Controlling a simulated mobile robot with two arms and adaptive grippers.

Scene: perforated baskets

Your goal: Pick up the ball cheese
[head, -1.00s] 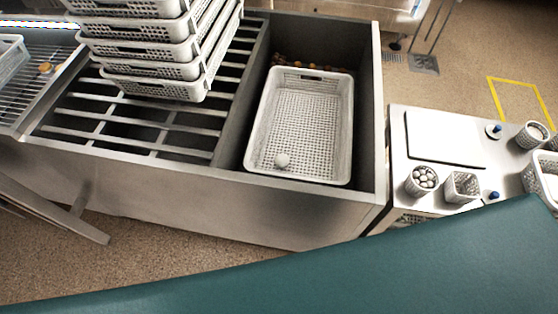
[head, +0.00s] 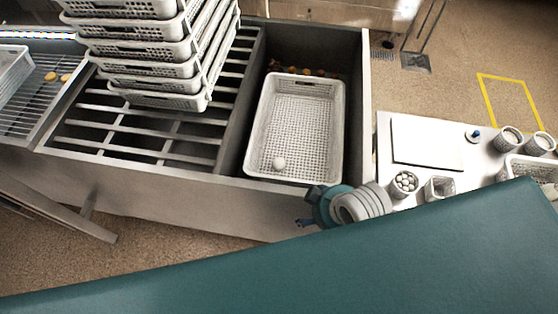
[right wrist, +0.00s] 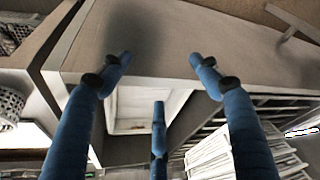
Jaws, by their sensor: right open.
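The ball cheese (head: 278,163) is a small whitish ball. It lies inside a white perforated basket (head: 338,150), near its front left corner. The basket rests low in the right bay of a grey metal counter. My right gripper (head: 303,222) is at the counter's front face, outside the bay, to the lower right of the ball and apart from it. In the right wrist view, my right gripper (right wrist: 159,76) has its blue fingers spread and empty. The basket (right wrist: 130,125) shows beyond them; I cannot make out the ball there. My left gripper is not in view.
A stack of white perforated baskets (head: 150,50) stands on the slatted rack left of the bay. The counter's front wall (head: 230,192) lies between my right gripper and the basket. A side table (head: 425,140) with cups stands at the right. Small yellowish-brown items (head: 305,70) lie behind the basket.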

